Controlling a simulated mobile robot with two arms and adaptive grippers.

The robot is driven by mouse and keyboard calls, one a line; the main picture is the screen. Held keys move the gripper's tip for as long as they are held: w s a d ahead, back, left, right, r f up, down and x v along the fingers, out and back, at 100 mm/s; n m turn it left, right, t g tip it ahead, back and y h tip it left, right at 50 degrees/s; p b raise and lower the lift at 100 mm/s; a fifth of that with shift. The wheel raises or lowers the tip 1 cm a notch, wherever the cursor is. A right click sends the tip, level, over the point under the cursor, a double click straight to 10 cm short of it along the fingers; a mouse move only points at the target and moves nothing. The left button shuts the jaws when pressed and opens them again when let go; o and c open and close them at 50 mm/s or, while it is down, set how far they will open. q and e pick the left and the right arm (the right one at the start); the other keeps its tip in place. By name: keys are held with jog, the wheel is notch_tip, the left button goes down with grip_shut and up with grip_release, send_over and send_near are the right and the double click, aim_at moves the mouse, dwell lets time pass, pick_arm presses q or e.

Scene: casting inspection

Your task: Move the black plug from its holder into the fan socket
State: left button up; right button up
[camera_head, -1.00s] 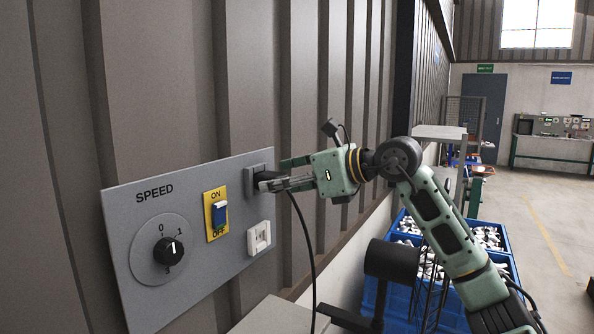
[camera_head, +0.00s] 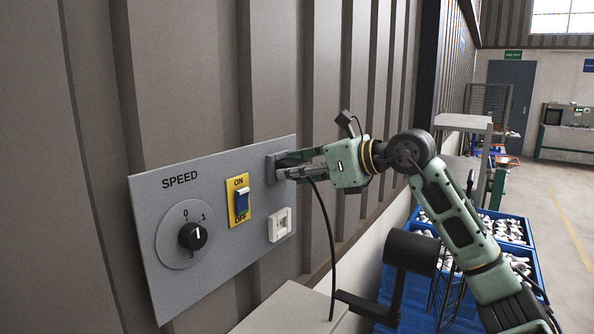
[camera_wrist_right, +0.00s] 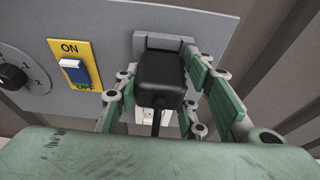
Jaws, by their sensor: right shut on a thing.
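The black plug (camera_head: 290,159) is at the grey holder (camera_head: 271,167) on the upper right of the wall panel. My right gripper (camera_head: 294,165) is shut on the plug. In the right wrist view the plug (camera_wrist_right: 161,80) sits between the two green fingers, with its far end against the grey holder (camera_wrist_right: 152,42). Its black cable hangs down below the gripper. The white socket (camera_head: 280,225) is on the panel below the holder; in the right wrist view it is mostly hidden behind the plug and fingers. My left gripper is not in view.
The grey panel (camera_head: 150,215) also carries a speed knob (camera_head: 193,235) and a blue ON/OFF switch (camera_head: 241,200) on a yellow plate. A light grey surface (camera_head: 285,308) lies below. Blue crates (camera_head: 520,262) of metal parts stand at the right.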

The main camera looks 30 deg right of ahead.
jog(key=o, duration=0.5)
jog(key=c, duration=0.7)
jog(key=shift+c, duration=0.2)
jog(key=shift+s+d+f+b, duration=0.15)
jog(key=shift+s+b, duration=0.1)
jog(key=shift+b, duration=0.2)
jog(key=shift+s+d+b, duration=0.2)
jog(key=shift+s+b, duration=0.05)
jog(key=shift+s, duration=0.25)
jog(key=shift+s+d+b, duration=0.2)
jog(key=shift+s, duration=0.25)
jog(key=shift+w, duration=0.1)
jog(key=shift+r, duration=0.2)
